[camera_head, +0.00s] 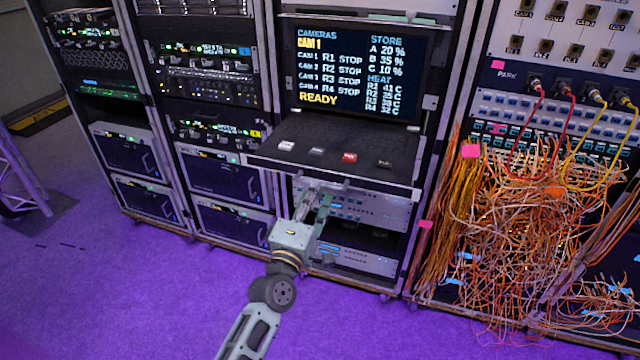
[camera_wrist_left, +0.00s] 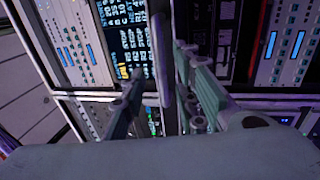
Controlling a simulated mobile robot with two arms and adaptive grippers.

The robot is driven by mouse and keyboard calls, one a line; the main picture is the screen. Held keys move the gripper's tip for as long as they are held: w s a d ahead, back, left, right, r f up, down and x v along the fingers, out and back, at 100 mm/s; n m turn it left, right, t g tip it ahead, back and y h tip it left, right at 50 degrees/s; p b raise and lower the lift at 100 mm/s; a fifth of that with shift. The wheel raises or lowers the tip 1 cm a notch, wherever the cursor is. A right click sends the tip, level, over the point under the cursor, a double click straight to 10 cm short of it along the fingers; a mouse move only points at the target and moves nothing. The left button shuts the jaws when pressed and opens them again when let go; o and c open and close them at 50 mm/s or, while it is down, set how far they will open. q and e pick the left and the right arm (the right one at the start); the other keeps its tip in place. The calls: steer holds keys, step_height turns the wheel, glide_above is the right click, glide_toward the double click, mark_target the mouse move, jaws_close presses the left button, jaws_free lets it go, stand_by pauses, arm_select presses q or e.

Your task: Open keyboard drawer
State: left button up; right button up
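The keyboard drawer (camera_head: 335,140) is a dark tray with white, grey, red and black keys, below the screen of the middle rack. It stands out from the rack face, with a pale front edge. A light bar handle (camera_head: 336,186) shows just under that edge. My left gripper (camera_head: 316,194) is at this handle, reaching up from below. In the left wrist view, the gripper's fingers (camera_wrist_left: 164,102) are spread apart, with a grey upright bar (camera_wrist_left: 160,60) between them, seemingly the handle. I cannot tell whether they touch it. My right gripper is not in view.
The screen (camera_head: 355,70) above the drawer reads READY. Equipment racks (camera_head: 205,130) stand to the left. A tangle of orange cables (camera_head: 550,210) hangs at the right rack. The purple floor (camera_head: 130,300) in front is clear.

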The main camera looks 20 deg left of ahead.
arm_select(q)
steer(key=shift+w+r, duration=0.15)
steer(key=shift+w, duration=0.9)
steer(key=shift+w+r, duration=0.15)
steer(key=shift+w, duration=0.85)
steer(key=shift+c, duration=0.5)
jaws_close()
steer(key=shift+d, duration=0.1)
